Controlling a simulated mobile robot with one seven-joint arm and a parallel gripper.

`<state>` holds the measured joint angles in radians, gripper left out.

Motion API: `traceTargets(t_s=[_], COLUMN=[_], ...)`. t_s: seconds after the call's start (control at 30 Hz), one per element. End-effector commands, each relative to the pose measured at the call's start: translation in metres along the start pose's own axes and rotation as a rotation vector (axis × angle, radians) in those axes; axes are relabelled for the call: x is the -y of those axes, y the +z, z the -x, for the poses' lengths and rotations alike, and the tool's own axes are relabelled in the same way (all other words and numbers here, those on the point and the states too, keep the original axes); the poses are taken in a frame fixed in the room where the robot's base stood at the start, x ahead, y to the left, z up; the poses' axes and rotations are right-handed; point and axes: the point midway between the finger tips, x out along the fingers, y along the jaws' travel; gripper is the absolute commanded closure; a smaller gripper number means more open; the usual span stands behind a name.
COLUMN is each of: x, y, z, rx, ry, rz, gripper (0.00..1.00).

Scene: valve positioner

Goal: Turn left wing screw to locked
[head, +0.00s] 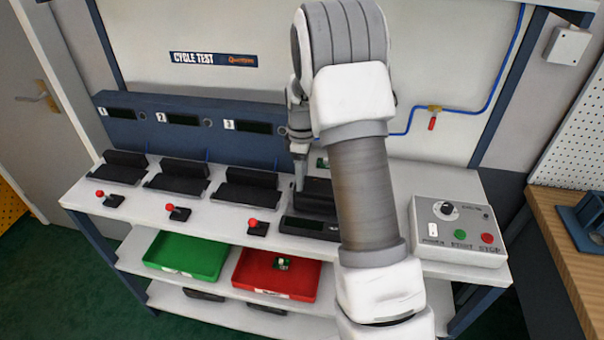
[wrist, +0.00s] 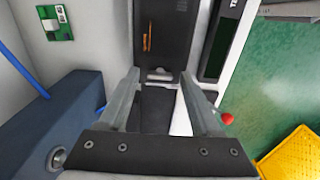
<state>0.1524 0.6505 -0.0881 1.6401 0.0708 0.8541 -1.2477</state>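My gripper (head: 300,182) hangs above the fourth station from the left, partly hidden by my arm. In the wrist view my gripper (wrist: 159,82) has its two fingers well apart with nothing held between them. Ahead of the fingertips is a dark housing (wrist: 172,50) with a thin orange bar (wrist: 147,40) on its face. I cannot tell whether the bar is part of a wing screw. No wing screw shows clearly in either view, and its position cannot be read.
A control box (head: 458,230) with a knob and green and red buttons stands right of my arm. Red-knobbed levers (head: 252,224) line the bench front. A green tray (head: 187,253) and a red tray (head: 275,275) sit below. A small green board (wrist: 55,22) lies on the bench.

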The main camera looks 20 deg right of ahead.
Motion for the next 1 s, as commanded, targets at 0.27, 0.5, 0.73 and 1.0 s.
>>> traceTargets(t_s=[0.27, 0.5, 0.73, 1.0], x=[0.0, -0.0001, -0.0002, -0.0002], y=[0.0, 0.0, 0.0, -0.0002], z=[0.0004, 0.0005, 0.0005, 0.0006], rx=[0.0, 0.0, 0.0, 0.0], ry=[0.0, 0.0, 0.0, 0.001], rz=[0.0, -0.001, -0.042, -0.209], gripper=[0.88, 1.0, 1.0, 1.0])
